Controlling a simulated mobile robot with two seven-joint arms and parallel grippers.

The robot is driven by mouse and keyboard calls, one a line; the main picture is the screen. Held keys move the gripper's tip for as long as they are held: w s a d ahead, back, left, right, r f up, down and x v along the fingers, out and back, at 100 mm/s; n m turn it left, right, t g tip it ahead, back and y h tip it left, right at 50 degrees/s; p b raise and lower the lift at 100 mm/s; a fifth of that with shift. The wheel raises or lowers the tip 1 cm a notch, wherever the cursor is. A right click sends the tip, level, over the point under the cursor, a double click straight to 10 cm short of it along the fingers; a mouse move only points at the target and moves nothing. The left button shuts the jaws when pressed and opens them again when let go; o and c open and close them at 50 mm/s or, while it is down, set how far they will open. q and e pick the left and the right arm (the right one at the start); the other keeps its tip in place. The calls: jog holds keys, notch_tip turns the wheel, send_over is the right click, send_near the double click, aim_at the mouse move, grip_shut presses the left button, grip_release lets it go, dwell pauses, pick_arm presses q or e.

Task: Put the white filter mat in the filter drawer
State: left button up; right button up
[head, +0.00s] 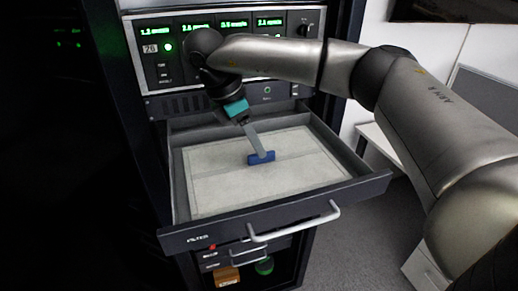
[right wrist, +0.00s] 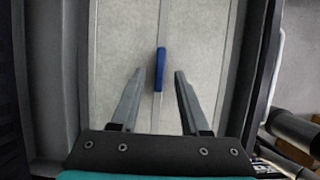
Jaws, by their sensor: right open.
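The filter drawer (head: 180,237) is pulled open from the rack. The white filter mat (head: 218,172) lies flat inside it and covers most of its floor; it also fills the middle of the right wrist view (right wrist: 120,45). A blue tab (head: 261,158) stands at the mat's middle, and shows in the right wrist view (right wrist: 160,68). My right gripper (right wrist: 158,74) is open, its fingers pointing down over the mat, one on each side of the blue tab with gaps to both. Whether the fingertips touch the mat cannot be told. My left gripper is not in view.
Above the drawer is a panel with green readouts (head: 232,27). The drawer's front has a silver handle (head: 295,222). Below are a brown block (head: 227,276) and a green round thing (head: 264,266) on a lower shelf. A white desk (head: 375,142) stands at the right.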

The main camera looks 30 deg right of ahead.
jog(key=v, duration=0.9)
jog(key=shift+p, duration=0.35)
